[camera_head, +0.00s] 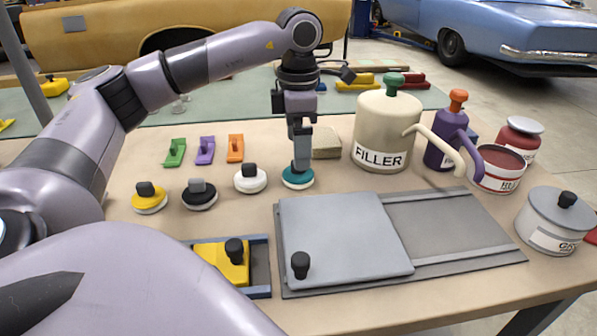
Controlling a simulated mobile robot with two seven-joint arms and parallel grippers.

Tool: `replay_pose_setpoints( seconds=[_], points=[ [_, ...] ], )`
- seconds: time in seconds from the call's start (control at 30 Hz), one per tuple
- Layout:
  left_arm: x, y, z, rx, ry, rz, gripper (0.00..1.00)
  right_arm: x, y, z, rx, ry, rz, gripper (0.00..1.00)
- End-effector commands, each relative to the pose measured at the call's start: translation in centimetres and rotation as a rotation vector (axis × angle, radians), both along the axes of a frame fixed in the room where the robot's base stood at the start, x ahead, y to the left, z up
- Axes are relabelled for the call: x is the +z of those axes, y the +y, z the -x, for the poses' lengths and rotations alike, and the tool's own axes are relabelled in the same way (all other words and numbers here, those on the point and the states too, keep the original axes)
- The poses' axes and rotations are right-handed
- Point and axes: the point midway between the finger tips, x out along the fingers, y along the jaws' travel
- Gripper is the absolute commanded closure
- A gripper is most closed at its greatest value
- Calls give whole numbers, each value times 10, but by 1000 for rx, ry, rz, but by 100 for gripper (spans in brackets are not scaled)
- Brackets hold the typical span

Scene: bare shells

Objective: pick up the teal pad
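The pad appears to rest on the bench. My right gripper is not in view.
White (250,179), black (199,195) and yellow (149,198) round pads stand to the left. A tan block (326,143) and the filler jug (383,130) stand close behind and right. A grey sliding-lid tray (455,222) lies in front.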

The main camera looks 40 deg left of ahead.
Motion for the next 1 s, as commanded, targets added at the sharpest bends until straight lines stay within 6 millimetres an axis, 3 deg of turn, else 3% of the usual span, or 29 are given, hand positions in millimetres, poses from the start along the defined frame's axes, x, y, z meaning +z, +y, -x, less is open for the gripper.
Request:
replay_pose_setpoints(
  seconds=[0.3, 0.63, 0.8, 0.83, 1.0],
  points=[
    [-46, 2, -1, -1, 1, -1, 4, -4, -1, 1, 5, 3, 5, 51],
    [-53, 2, -1, 0, -1, 1, 4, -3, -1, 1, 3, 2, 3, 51],
    [-53, 2, -1, 0, -1, 1, 60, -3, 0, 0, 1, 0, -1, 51],
    [-53, 2, -1, 0, -1, 1, 64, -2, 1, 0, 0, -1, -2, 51],
    [-53, 2, -1, 0, -1, 1, 64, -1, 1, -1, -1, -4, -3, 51]
  ],
)
